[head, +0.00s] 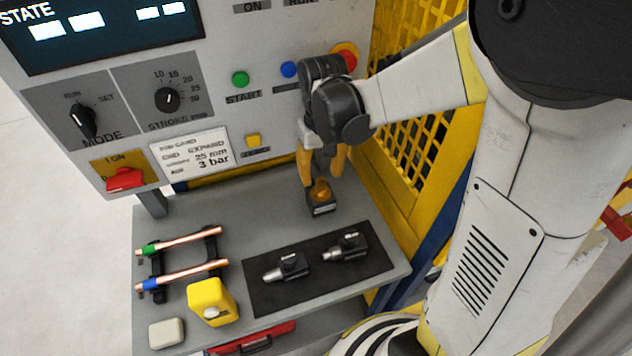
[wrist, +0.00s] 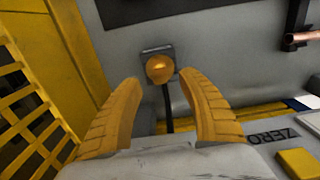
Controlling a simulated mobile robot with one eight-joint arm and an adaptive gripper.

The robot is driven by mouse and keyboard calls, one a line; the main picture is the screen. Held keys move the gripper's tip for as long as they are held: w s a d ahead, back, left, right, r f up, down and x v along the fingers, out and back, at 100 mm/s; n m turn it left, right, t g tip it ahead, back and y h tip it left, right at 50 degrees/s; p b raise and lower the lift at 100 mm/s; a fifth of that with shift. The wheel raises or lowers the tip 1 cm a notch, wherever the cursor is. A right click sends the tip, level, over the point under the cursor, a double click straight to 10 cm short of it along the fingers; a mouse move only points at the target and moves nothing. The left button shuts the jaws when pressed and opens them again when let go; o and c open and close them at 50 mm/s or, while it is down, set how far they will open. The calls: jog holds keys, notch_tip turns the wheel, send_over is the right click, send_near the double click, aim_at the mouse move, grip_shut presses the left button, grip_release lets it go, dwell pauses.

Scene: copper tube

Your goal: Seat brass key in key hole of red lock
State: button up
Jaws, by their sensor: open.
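No clear brass key or red lock can be made out in either view. A red switch-like part (head: 125,180) sits on a yellow plate marked "1 ON" at the panel's lower left; no key hole is visible on it. My gripper (head: 322,172) points down over the table's back right, empty, with its yellow fingers apart. Below and between the fingers is a brass-coloured rounded piece (head: 320,189) on a small dark square base. In the wrist view, this rounded piece (wrist: 159,69) shows just past the open fingertips (wrist: 160,84). I cannot tell whether they touch it.
Two copper tubes (head: 180,275) lie on a black rack at the table's left. A yellow device (head: 212,300) stands in front. A black mat (head: 376,262) holds two metal-tipped tools. The control panel (head: 215,90) rises behind; yellow mesh guarding (head: 408,145) is at right.

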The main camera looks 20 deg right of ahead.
aim_at(320, 190)
notch_tip(320, 190, down, 5)
jog(key=shift+w+f+b, duration=0.1)
jog(key=shift+f+b, duration=0.1)
jog(key=shift+b, duration=0.8)
grip_shut()
